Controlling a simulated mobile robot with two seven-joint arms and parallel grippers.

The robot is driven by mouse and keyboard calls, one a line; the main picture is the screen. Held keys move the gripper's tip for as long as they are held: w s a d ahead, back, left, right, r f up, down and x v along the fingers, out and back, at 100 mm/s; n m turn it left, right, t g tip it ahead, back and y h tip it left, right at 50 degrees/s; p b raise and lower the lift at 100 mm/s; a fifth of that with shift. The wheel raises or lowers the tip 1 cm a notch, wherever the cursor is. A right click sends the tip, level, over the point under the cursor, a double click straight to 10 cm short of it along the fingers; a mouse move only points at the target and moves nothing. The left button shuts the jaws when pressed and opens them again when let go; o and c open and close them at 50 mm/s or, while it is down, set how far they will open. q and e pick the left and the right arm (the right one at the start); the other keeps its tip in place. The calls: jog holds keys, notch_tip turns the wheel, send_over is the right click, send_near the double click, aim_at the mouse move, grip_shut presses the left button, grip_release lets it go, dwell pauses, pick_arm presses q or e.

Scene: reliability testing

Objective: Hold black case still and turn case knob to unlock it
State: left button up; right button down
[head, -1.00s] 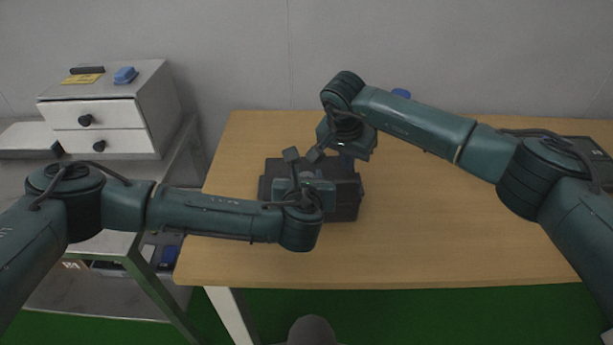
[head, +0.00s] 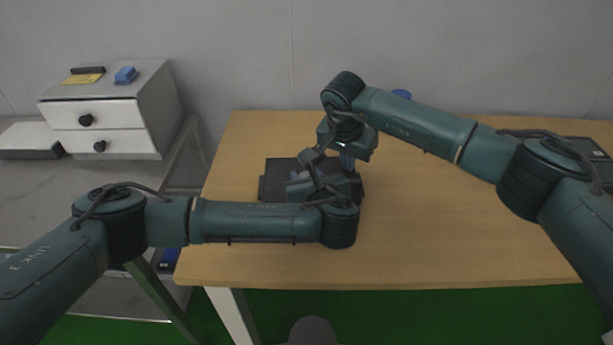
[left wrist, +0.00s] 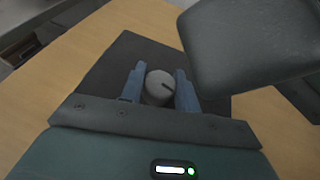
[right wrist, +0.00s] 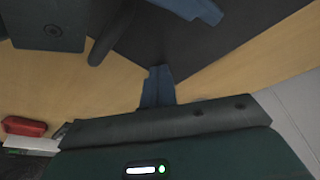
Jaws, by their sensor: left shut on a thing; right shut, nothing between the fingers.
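The black case (head: 282,168) lies flat on the table, partly covered by my arms in the head view. Its round grey knob (left wrist: 159,87), with a dark slot line on top, shows in the left wrist view. My left gripper (left wrist: 160,72) is shut on the knob, one blue finger on each side. In the head view the left gripper (head: 298,179) is over the case and hides the knob. My right gripper (head: 347,162) is shut and empty, pointing down at the case's right part. In the right wrist view its fingers (right wrist: 157,86) are together by the case's edge; contact is unclear.
A white drawer unit (head: 110,115) stands on a grey bench at left. The two grippers are very close together.

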pick_arm(q)
jog(key=shift+r+n+g+y, duration=0.2)
jog(key=shift+n+g+y, duration=0.1)
jog(key=shift+n+y, duration=0.65)
pick_arm(e)
jog(key=shift+s+d+f, duration=0.1)
jog(key=shift+s+f, duration=0.05)
jog(key=shift+f, duration=0.15)
pick_arm(q)
jog(key=shift+f, duration=0.15)
dwell(1.1)
jog(key=o, duration=1)
jog(key=shift+s, duration=0.1)
jog(key=shift+c, duration=0.2)
jog(key=shift+s+d, duration=0.2)
jog(key=shift+s, duration=0.05)
jog(key=v, duration=0.7)
jog(key=shift+r, duration=0.3)
jog(key=shift+s+y, duration=0.1)
jog(key=shift+y, duration=0.15)
